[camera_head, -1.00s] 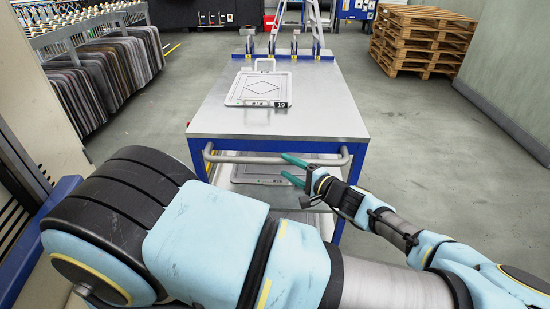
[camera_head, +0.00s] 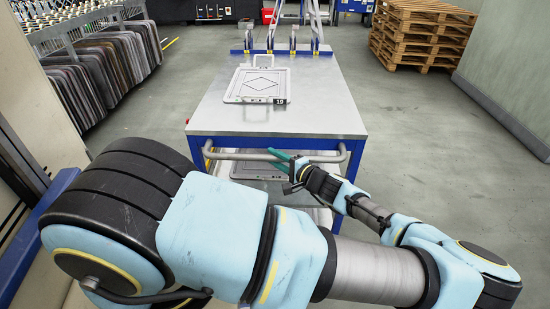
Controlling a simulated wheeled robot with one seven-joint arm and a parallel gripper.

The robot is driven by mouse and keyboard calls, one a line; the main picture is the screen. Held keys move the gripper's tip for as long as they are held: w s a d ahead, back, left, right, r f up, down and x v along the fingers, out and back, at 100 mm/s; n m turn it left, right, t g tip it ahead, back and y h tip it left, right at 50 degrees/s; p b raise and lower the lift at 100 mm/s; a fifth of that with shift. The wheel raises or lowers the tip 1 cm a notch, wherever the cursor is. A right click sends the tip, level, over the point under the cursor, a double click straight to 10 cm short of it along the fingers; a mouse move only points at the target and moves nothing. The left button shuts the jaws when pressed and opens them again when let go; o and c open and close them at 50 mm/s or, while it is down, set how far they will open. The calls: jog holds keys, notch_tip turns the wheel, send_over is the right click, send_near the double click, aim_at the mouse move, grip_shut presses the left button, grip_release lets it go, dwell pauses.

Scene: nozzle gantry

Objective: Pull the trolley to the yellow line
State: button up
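The trolley (camera_head: 310,118) stands in front of me, with a grey metal top and a blue frame. Its grey bar handle (camera_head: 228,156) runs across the near end. My gripper (camera_head: 276,159) is at the right half of the handle. Its teal fingers are apart, one above the bar and one below it; I cannot tell whether they touch it. A yellow floor marking (camera_head: 170,43) shows at the back left; I cannot tell whether it is the yellow line of the task. No other floor line is visible.
A plate marked 19 (camera_head: 258,86) lies on the trolley top. A rack of hanging dark mats (camera_head: 100,75) stands at left. Stacked wooden pallets (camera_head: 420,35) stand at back right, near a wall (camera_head: 510,65). The floor (camera_head: 420,130) right of the trolley is clear.

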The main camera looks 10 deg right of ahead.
grip_shut()
dwell(0.9)
